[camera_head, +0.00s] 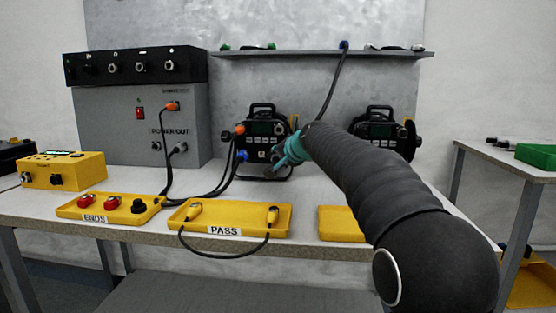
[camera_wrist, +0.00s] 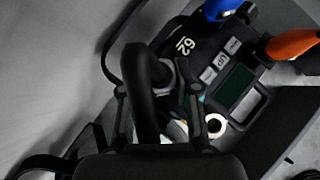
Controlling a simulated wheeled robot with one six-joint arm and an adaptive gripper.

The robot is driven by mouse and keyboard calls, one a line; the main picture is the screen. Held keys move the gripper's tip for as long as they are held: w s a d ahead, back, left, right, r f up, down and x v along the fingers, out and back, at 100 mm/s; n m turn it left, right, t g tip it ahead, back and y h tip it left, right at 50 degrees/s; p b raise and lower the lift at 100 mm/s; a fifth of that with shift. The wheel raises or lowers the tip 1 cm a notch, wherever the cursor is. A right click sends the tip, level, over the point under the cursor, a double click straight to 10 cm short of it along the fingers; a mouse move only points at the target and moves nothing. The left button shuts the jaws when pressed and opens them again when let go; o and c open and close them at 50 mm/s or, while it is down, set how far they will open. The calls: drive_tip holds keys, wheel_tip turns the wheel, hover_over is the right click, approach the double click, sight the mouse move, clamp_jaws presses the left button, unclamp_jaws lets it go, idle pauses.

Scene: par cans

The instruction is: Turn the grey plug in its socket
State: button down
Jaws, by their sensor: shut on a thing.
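The left par can (camera_head: 265,128) stands on the bench with my gripper (camera_head: 279,157) at its lower right. In the wrist view the can's panel is tilted and carries the label 62. There my gripper (camera_wrist: 158,92) is shut around a plug on a thick black cable (camera_wrist: 146,75). A grey collar (camera_wrist: 183,77) of this plug shows against the panel. The cable hides much of the plug, and I cannot tell how far it is turned. An orange plug (camera_wrist: 292,44) and a blue plug (camera_wrist: 222,8) sit beside it, apart from my fingers.
A grey POWER OUT box (camera_head: 135,115) stands at the left, with cables running to the can. A second par can (camera_head: 378,132) stands right. Yellow trays (camera_head: 182,222) line the front edge. A shelf (camera_head: 320,54) is above. Bare bench shows between the cans and trays.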

drive_tip(key=shift+r, duration=0.1)
idle(0.3)
drive_tip(key=c, duration=0.8)
unclamp_jaws()
drive_tip(key=shift+o, duration=0.2)
drive_tip(key=shift+s, duration=0.1)
